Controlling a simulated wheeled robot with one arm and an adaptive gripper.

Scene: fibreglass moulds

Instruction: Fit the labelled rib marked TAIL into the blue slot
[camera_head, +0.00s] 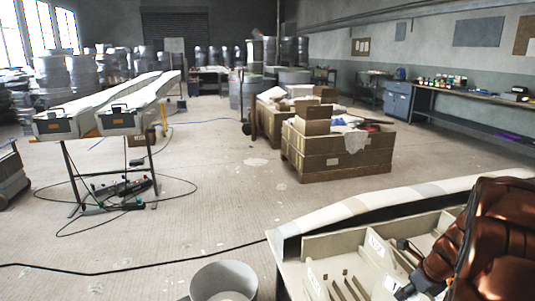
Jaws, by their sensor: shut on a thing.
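My gripper (404,270) is at the lower right, over the near mould (292,232), with its dark fingers partly hidden by my copper-coloured arm. It is shut on a pale rib (384,287), of which only a part shows. A pale piece with a white label (375,244) stands inside the mould just left of the fingers. Another labelled piece (314,281) stands nearer the left end. The lettering is too small to read surely, so I cannot tell which is TAIL. Dark narrow slots (346,286) show in the mould floor; I cannot make out a blue one.
A grey bucket (224,282) stands on the floor left of the mould. A black cable (130,270) crosses the floor. Two long pale moulds on stands (118,122) are at the left. Cardboard-coloured crates (335,152) stand behind the mould. Open floor lies between them.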

